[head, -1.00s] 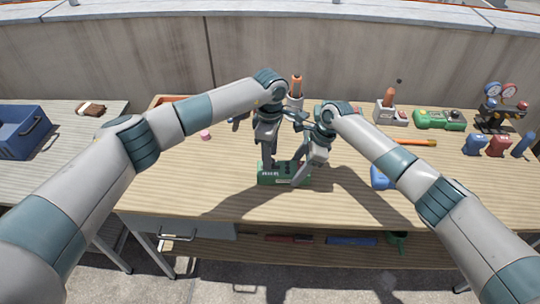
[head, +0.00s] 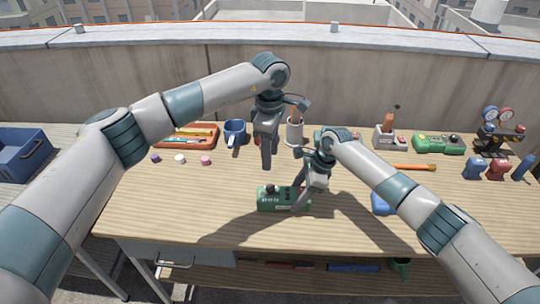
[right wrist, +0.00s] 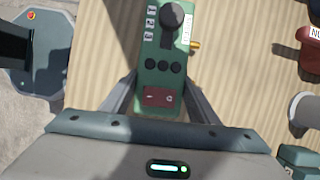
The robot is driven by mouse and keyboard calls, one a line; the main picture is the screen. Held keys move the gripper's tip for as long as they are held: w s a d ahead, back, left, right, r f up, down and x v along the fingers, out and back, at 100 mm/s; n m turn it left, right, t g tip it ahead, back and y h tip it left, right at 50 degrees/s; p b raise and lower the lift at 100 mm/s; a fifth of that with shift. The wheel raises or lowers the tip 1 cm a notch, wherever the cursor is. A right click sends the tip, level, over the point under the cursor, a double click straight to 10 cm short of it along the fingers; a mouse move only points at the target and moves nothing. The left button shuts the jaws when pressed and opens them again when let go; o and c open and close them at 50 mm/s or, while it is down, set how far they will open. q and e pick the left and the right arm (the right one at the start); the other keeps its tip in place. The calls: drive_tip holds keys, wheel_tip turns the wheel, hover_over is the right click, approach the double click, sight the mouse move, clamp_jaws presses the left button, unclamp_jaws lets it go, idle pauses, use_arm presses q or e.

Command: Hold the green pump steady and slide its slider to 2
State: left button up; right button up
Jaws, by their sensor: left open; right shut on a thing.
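The green pump (head: 280,200) lies on the wooden bench in front of me. My right gripper (head: 304,202) is shut on it; in the right wrist view its fingers flank the pump body (right wrist: 158,80). That view shows a black slider knob (right wrist: 172,16) beside white number labels (right wrist: 150,22), with several black buttons and a dark red panel nearer the gripper. The knob's exact mark is hard to tell from this angle. My left gripper (head: 266,160) is open and empty, pointing down above and behind the pump, apart from it.
Behind stand a blue mug (head: 234,132), a holder (head: 294,132) with an orange-handled tool, and an orange tray (head: 188,136). Another green device (head: 437,144) and a gauge set (head: 498,135) are at the back right. A blue item (head: 381,204) lies right of the pump. The bench's left front is clear.

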drive_tip(key=o, duration=2.1)
drive_tip(key=shift+c, duration=0.2)
drive_tip(key=shift+r, duration=0.1)
drive_tip(key=p+v, duration=0.9)
drive_tip(key=p, duration=0.1)
drive_tip(key=shift+s, duration=0.1)
